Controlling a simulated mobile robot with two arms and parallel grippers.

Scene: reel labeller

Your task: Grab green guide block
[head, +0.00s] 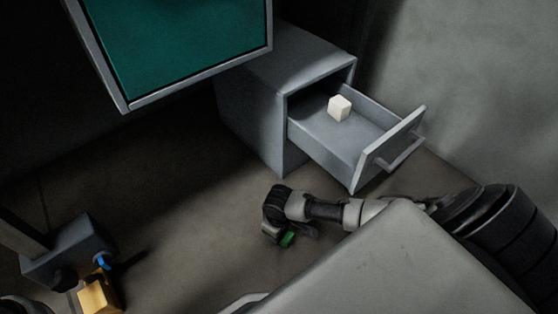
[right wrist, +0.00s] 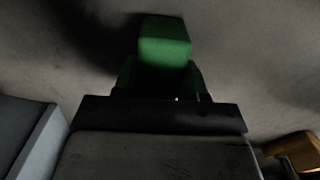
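The green guide block (right wrist: 164,42) is in the right wrist view, between the fingertips of my right gripper (right wrist: 162,72). The fingers lie close against both of its sides and appear shut on it; its far end sticks out past them. In the head view my right gripper (head: 276,232) is low over the floor in front of the drawer. Only a small part of the green guide block (head: 287,239) shows there. My left gripper is not clearly in view.
A teal panel (head: 180,40) hangs at upper left. A yellow block (head: 98,294) and a grey box-like unit (head: 66,250) are at lower left. Floor between is clear.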

